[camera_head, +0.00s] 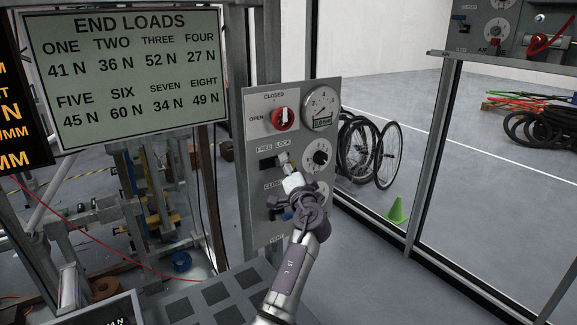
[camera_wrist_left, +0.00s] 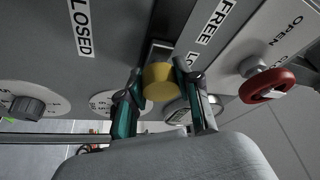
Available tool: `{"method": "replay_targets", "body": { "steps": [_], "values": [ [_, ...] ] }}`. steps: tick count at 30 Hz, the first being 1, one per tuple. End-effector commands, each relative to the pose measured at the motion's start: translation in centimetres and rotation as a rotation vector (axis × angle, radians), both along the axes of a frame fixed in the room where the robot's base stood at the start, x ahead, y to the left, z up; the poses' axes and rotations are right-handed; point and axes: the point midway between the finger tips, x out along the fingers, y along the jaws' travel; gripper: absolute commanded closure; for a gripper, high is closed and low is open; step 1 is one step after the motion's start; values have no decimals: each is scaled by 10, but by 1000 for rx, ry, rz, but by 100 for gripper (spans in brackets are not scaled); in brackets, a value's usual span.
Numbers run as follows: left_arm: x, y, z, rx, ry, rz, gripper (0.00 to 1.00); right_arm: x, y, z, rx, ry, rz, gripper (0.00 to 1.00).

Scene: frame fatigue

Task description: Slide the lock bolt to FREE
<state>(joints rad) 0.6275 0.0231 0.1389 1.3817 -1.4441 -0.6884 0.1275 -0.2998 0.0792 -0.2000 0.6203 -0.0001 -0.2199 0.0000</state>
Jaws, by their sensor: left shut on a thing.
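The lock bolt's yellow knob (camera_wrist_left: 158,82) shows in the left wrist view, between the two fingers of my left gripper (camera_wrist_left: 160,88). The gripper is shut on it. In the head view my left gripper (camera_head: 286,162) is at the grey control panel (camera_head: 262,220), at the right, LOCK end of the dark bolt slot (camera_head: 267,163). The FREE LOCK label (camera_head: 273,147) is just above the slot. The gripper hides most of the knob in the head view. My right gripper is not in view.
A red OPEN/CLOSED rotary handle (camera_head: 283,119) and a round gauge (camera_head: 320,108) sit above the slot. A black dial (camera_head: 320,158) is close on the right. More controls below are partly behind my arm. An END LOADS sign (camera_head: 125,75) hangs at the left.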

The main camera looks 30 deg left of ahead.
Motion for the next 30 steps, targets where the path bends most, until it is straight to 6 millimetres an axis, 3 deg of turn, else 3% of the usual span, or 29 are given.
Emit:
{"method": "replay_targets", "body": {
  "steps": [6, 15, 23, 24, 28, 30],
  "values": [
    [-3, 1, -1, 0, 2, 1, 100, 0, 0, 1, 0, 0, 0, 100],
    [-37, 15, -1, -1, 2, 0, 100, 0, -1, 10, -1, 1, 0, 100],
    [-38, 16, -2, -2, 4, 3, 100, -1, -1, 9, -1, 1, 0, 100],
    [-38, 16, -2, -2, 4, 3, 64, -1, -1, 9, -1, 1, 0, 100],
    [-38, 16, -2, -2, 3, 2, 42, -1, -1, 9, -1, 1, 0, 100],
    [-37, 16, -1, -1, 2, 1, 40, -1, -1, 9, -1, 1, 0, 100]
  ]
}}
